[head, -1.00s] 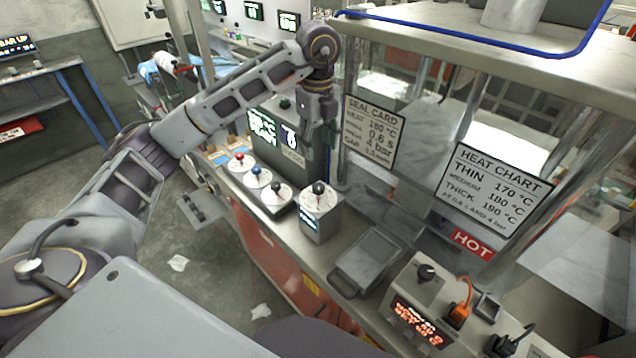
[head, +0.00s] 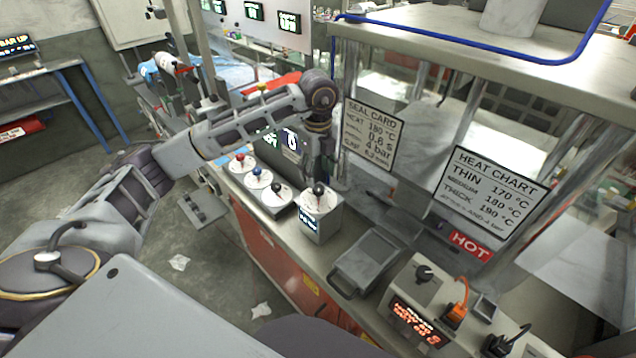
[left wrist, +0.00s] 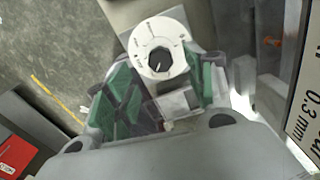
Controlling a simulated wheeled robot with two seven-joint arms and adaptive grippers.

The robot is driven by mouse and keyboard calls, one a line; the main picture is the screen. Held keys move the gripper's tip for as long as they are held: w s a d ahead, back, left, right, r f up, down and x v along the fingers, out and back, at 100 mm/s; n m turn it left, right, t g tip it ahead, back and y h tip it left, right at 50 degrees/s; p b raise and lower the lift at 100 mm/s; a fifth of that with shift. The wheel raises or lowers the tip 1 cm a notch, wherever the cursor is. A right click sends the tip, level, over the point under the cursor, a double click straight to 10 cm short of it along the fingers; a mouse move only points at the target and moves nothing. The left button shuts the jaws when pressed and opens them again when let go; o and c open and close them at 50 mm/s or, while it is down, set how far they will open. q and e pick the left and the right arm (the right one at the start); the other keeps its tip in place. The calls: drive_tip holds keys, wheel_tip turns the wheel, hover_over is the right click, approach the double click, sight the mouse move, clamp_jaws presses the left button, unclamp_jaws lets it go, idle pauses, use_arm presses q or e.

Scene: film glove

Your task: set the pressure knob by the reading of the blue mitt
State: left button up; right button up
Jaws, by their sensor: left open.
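My left gripper (head: 320,172) points down just above a grey box (head: 320,225) with a white dial and a black knob (head: 319,188). In the left wrist view the open gripper (left wrist: 160,95) has its green pads on either side of the dial's lower part, and the black knob (left wrist: 160,61) shows beyond them, not gripped. Three more dials stand to the left, with a red knob (head: 239,157), a blue knob (head: 256,171) and a black knob (head: 277,187). I cannot read which knob is pressure. I cannot clearly make out a blue mitt. My right gripper is out of view.
A seal card (head: 369,134) reading 180 °C, 4 bar and a heat chart (head: 493,196) hang right of the gripper. A dark display (head: 285,145) stands behind the dials. A grey tray (head: 366,262) and a control box (head: 420,305) lie nearer on the bench.

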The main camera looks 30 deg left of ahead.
sight(318, 187)
use_arm(q)
drive_tip(key=shift+f+p, duration=0.45)
drive_tip(key=shift+f, duration=2.25)
drive_tip(key=c, duration=1)
